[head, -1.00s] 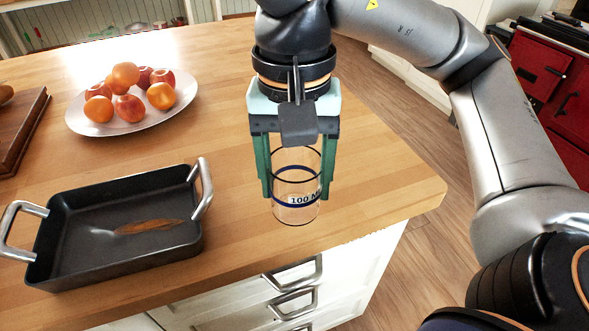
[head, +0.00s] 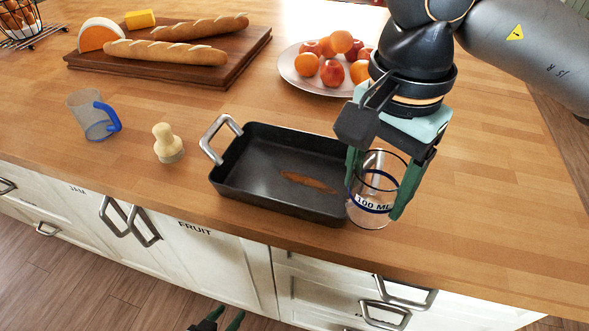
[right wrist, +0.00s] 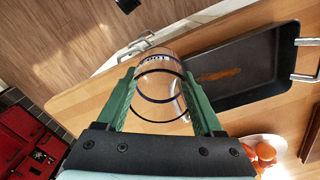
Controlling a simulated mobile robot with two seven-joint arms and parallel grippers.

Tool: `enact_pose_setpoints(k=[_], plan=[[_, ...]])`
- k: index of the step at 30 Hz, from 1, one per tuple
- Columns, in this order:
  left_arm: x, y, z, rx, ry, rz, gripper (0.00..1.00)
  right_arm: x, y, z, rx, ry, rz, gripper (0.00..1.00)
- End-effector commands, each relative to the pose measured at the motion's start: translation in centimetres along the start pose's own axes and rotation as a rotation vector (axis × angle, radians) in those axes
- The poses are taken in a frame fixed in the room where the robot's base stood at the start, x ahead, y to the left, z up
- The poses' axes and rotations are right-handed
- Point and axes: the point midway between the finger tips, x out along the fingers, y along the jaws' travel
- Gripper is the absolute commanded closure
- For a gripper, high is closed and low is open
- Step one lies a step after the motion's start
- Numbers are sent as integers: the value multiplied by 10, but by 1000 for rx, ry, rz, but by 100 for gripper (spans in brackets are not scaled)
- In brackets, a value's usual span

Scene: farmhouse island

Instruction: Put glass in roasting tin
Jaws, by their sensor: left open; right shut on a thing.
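My right gripper (head: 380,190) is shut around a clear glass (head: 372,208) with dark blue bands and "100 ML" lettering. The glass is upright, and it also shows between the green fingers in the right wrist view (right wrist: 160,92). The black roasting tin (head: 262,143) stands on the wooden worktop, with a brown streak on its floor. The glass is at the tin's right end and overlaps it in the head view; I cannot tell its height above the worktop. My left gripper (head: 217,322) is open and empty, low at the bottom edge, before the cabinets.
A plate of fruit (head: 290,73) stands behind the tin. A wooden-handled brush (head: 168,143) and a blue-handled jug (head: 93,115) stand to its left. A board (head: 235,63) with baguettes and cheese lies at the back left. The worktop at right is clear.

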Motion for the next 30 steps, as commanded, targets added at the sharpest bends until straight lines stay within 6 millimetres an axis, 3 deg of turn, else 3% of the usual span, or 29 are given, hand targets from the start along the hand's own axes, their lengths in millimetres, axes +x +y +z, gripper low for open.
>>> enact_pose_setpoints(k=[6,10,21,24,30], plan=[[-8,-5,-3,-1,-2,-12,50,0,-32,23,29,7,0,96],[-10,-5,-6,-1,0,-12,50,4,-42,20,39,8,0,96],[-23,-2,-20,-3,-3,-11,50,39,-94,-48,43,9,2,96],[-25,-2,-22,-3,-4,-11,50,62,-103,-60,39,9,4,96],[-28,-1,-25,-4,-4,-10,50,88,-118,-78,37,10,0,96]])
